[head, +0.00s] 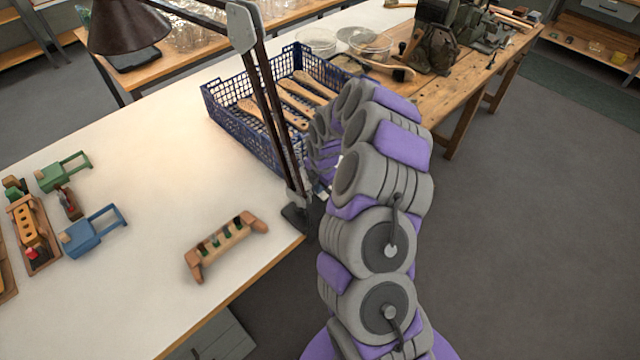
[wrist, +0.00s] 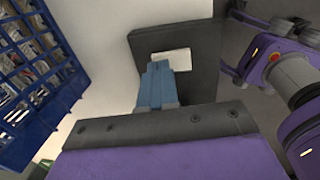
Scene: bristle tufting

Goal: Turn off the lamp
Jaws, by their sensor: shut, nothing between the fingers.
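The desk lamp has a dark brown shade (head: 128,27) at the upper left of the head view, and its inside is hidden. Its two-bar dark arm (head: 268,95) runs down to a dark base (head: 300,218) at the white table's edge. In the wrist view, a dark flat plate (wrist: 205,75), which looks like the lamp base, carries a pale rectangular switch (wrist: 182,59). My gripper (wrist: 160,68) is shut and empty, with its blue-grey fingertips overlapping the switch's left part. I cannot tell whether they touch it. In the head view my arm hides the gripper.
A blue mesh crate (head: 228,125) with wooden-handled brushes stands behind the lamp arm; it also shows in the wrist view (wrist: 62,85). A wooden tufting jig (head: 225,245) lies left of the base. Small green and blue clamps (head: 92,232) stand at the left. The middle tabletop is clear.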

